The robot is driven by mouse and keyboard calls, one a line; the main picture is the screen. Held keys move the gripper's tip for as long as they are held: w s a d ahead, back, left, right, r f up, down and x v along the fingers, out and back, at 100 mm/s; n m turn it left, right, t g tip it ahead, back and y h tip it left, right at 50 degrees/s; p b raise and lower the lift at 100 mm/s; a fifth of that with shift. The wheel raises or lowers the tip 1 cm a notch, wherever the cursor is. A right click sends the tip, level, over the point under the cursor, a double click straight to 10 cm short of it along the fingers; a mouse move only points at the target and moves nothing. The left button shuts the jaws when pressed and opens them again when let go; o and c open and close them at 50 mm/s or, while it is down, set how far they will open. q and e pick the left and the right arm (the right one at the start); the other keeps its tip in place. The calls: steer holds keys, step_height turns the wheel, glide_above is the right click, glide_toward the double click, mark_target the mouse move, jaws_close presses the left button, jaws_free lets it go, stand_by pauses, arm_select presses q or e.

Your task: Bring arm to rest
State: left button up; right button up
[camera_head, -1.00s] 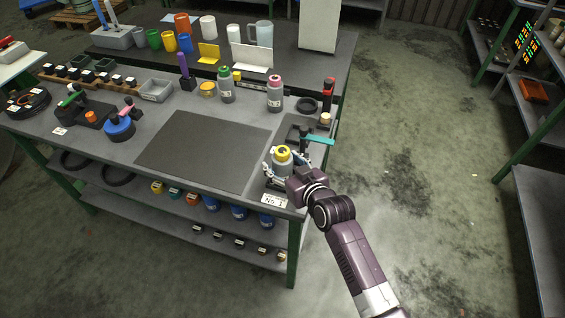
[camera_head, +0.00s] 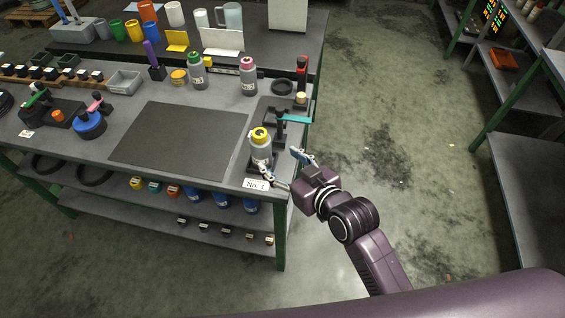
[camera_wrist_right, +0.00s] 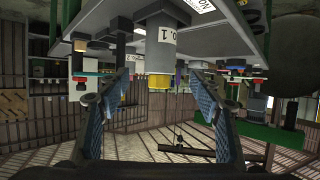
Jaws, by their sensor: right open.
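My right gripper (camera_head: 284,166) is open at the right front edge of the workbench (camera_head: 215,182). It holds nothing. A grey bottle with a yellow cap (camera_head: 261,147) stands upright at the bench's front right corner, just left of the gripper and close to its fingers. In the right wrist view, which appears upside down, the open fingers (camera_wrist_right: 160,85) frame the yellow-capped bottle (camera_wrist_right: 160,45) beyond their tips, with a "No. 1" label on it. My left gripper is not in view.
A teal-handled black fixture (camera_head: 281,126) stands behind the bottle. Green-capped (camera_head: 196,74) and pink-capped (camera_head: 248,78) bottles stand farther back. A dark mat (camera_head: 180,138) lies bare. Open floor (camera_head: 390,170) is right of the bench; a green-legged shelf (camera_head: 535,165) stands at far right.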

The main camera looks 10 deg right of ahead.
steer(key=shift+s+d+r, duration=0.1)
steer(key=shift+s+r, duration=0.05)
steer(key=shift+s, duration=0.05)
stand_by(0.5)
steer(key=s+d+f+m+g+h, duration=0.1)
steer(key=s+d+f+g+h, duration=0.15)
steer(key=s+d+f, duration=0.4)
steer(key=s+d+f+m+g+h, duration=0.1)
steer(key=s+d+g, duration=0.25)
steer(key=s, duration=0.65)
steer(key=s+d+f+m+g+h, duration=0.1)
steer(key=s+d+f+g+h, duration=0.15)
steer(key=s+d, duration=0.45)
step_height(320, 180, down, 28)
steer(key=s+a+g+b, duration=0.1)
steer(key=s+a+b, duration=0.1)
steer(key=s, duration=0.1)
steer(key=s+d+f+g+b, duration=0.1)
steer(key=s+d+f, duration=0.2)
steer(key=s+f, duration=1.3)
steer(key=shift+s+d+f, duration=0.2)
steer(key=shift+s+f, duration=0.1)
steer(key=shift+f, duration=0.35)
steer(key=shift+g, duration=0.25)
